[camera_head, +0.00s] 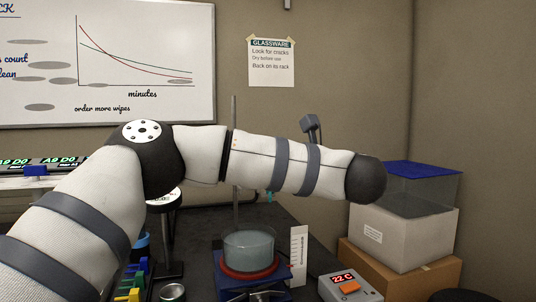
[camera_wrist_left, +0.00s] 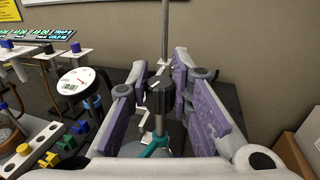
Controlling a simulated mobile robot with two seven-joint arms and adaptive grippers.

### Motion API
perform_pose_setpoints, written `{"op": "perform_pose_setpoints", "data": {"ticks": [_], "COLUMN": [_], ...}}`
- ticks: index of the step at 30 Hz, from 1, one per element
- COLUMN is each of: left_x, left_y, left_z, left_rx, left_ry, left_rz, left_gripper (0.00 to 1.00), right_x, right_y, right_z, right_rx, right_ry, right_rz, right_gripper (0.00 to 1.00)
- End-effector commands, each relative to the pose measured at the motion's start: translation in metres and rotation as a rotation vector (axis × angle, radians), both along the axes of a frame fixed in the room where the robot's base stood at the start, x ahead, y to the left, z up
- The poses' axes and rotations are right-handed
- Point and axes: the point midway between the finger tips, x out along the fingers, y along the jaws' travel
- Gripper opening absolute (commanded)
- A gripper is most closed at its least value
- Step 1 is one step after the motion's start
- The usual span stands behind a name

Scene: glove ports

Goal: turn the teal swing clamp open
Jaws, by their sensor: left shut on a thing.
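The teal swing clamp (camera_wrist_left: 157,141) shows in the left wrist view as a teal piece low on a metal post, under a black cylindrical knob (camera_wrist_left: 160,97). In the head view only a small teal bit (camera_head: 269,196) shows below my left arm, which covers most of the post. My left fingers cannot be made out there. My right gripper is in neither view.
A beaker of liquid (camera_head: 249,249) stands on a red-ringed blue stand (camera_head: 246,280) below my arm. A thermometer card (camera_head: 298,255) and a 22 C display box (camera_head: 347,288) are to its right. Boxes (camera_head: 400,238) stand at the right. A dial gauge (camera_wrist_left: 78,86) stands left of my gripper.

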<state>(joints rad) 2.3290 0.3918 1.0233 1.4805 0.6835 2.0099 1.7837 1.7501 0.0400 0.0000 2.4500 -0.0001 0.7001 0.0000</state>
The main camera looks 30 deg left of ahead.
Motion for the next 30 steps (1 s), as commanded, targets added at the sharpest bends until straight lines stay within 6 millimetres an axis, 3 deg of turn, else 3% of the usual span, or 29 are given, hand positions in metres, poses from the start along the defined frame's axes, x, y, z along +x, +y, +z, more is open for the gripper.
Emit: {"op": "perform_pose_setpoints", "data": {"ticks": [10,26,27,30], "left_x": [-0.0002,0.0003,0.0003,0.0003], "left_y": [0.0007,0.0015,0.0015,0.0015], "left_z": [0.0,-0.0019,-0.002,-0.0019], "left_rx": [-0.001,-0.001,-0.001,-0.001], "left_ry": [0.001,0.005,0.005,0.005], "left_rz": [0.127,0.149,0.149,0.149], "left_gripper": [0.0,0.0,0.24,0.41], "right_x": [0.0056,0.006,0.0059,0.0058], "right_y": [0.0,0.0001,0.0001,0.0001], "right_z": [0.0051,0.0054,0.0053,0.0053], "right_rx": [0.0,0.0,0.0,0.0], "right_ry": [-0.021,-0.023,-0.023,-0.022], "right_rz": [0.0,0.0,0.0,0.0], "right_gripper": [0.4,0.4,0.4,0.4]}}
